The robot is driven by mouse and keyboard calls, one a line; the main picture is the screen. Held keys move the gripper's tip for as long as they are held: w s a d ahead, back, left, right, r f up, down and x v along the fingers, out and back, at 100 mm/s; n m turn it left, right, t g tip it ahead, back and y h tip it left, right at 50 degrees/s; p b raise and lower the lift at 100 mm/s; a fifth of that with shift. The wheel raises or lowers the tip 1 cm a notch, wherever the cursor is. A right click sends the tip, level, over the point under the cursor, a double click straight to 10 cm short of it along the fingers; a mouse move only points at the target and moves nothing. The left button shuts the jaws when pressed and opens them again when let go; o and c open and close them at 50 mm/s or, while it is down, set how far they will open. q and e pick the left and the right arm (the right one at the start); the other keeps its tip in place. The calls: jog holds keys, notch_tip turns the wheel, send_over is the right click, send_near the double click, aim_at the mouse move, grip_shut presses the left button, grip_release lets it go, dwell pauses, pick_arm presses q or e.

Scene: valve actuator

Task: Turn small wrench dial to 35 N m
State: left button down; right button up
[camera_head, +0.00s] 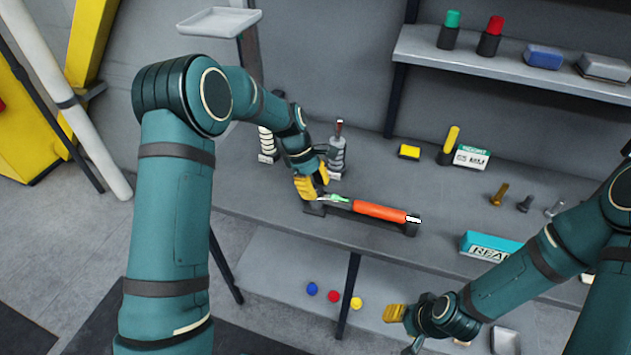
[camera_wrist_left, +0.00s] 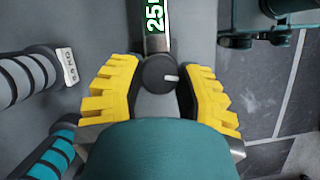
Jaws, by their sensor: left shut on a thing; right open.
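The small wrench with an orange handle (camera_head: 380,211) lies in a dark holder on the bench. Its green display (camera_wrist_left: 155,18) shows "25" in the left wrist view, with the rest cut off by the frame edge. The round dark dial (camera_wrist_left: 158,74) below the display has a pale pointer mark aimed right. My left gripper (camera_head: 312,188) is at the wrench's left end. In the left wrist view, its yellow fingers (camera_wrist_left: 160,88) are shut on the dial, one on each side. My right gripper (camera_head: 403,328) is open and empty, low in front of the bench.
Two upright striped tools (camera_head: 268,143) (camera_head: 338,152) stand just behind my left gripper. A teal box (camera_head: 490,246) and several bolts (camera_head: 524,203) are to the right. A shelf (camera_head: 440,52) overhangs the back. Blue, red and yellow buttons (camera_head: 333,296) sit on the lower shelf.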

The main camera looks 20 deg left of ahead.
pick_arm(q)
jog(key=m, duration=0.2)
jog(key=m+g+p, duration=0.1)
jog(key=m, duration=0.1)
jog(key=shift+f+m+g+y+p, duration=0.1)
jog(key=shift+m+g+y+p, duration=0.2)
jog(key=shift+y, duration=0.1)
jog(key=m+g+y, duration=0.1)
jog(key=m, duration=0.3)
jog(key=shift+w+p, duration=0.1)
jog(key=shift+p, duration=0.2)
jog(key=shift+d+m+y, duration=0.1)
jog(key=shift+m+y, duration=0.2)
jog(key=shift+m, duration=0.1)
jog(key=c, duration=0.5)
grip_release()
jog(key=v, duration=1.2)
jog(key=shift+f, duration=0.15)
